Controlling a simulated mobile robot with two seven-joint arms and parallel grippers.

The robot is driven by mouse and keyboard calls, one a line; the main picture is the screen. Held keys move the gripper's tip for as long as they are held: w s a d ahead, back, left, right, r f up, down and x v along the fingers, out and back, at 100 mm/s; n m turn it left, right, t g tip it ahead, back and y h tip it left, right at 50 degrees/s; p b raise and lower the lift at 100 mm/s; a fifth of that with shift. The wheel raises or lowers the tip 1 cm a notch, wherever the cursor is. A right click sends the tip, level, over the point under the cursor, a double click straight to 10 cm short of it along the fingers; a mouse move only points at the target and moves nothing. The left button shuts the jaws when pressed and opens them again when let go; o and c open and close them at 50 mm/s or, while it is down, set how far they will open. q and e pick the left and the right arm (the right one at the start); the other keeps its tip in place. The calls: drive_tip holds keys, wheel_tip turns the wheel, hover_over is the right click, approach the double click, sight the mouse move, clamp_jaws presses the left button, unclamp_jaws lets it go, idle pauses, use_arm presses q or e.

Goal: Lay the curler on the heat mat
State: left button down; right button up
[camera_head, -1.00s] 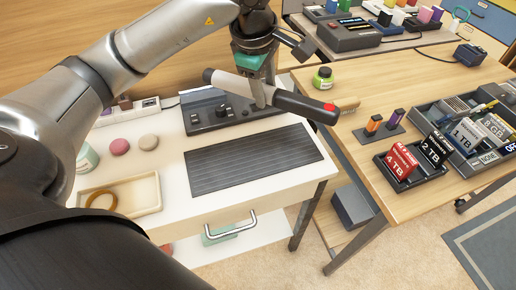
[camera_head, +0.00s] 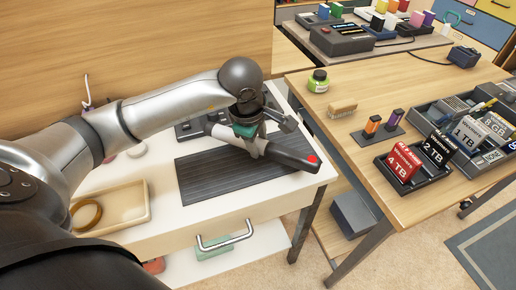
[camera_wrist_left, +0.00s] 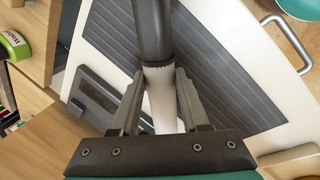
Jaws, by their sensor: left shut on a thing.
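The curler (camera_head: 290,157) has a dark handle with a red end and a pale barrel. My left gripper (camera_head: 252,150) is shut on it near where handle and barrel meet, also seen in the left wrist view (camera_wrist_left: 160,82). The heat mat (camera_head: 205,182) is a dark ribbed rectangle on the white desk. The curler lies across above the mat's back and right part, its red end past the mat's right edge. I cannot tell whether it touches the mat. My arm hides part of the desk behind. My right gripper is not in view.
A grey device (camera_head: 187,130) stands just behind the mat. A wooden tray with a ring (camera_head: 137,212) is at the left front. The wooden table (camera_head: 350,165) at right holds a brush (camera_head: 342,110), a green jar (camera_head: 318,80) and drive boxes. The mat's front left is clear.

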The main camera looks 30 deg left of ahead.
use_arm(q)
drive_tip(key=shift+f, duration=0.95)
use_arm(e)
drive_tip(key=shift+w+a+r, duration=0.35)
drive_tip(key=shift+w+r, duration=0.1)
use_arm(q)
drive_tip(key=shift+f+b, duration=0.2)
drive_tip(key=shift+b, duration=0.15)
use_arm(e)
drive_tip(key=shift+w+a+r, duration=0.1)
use_arm(q)
drive_tip(key=c, duration=0.7)
unclamp_jaws()
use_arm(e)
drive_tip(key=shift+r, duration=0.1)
use_arm(q)
drive_tip(key=shift+r, duration=0.2)
drive_tip(key=shift+p+v, duration=2)
drive_tip(key=shift+v, duration=3.95)
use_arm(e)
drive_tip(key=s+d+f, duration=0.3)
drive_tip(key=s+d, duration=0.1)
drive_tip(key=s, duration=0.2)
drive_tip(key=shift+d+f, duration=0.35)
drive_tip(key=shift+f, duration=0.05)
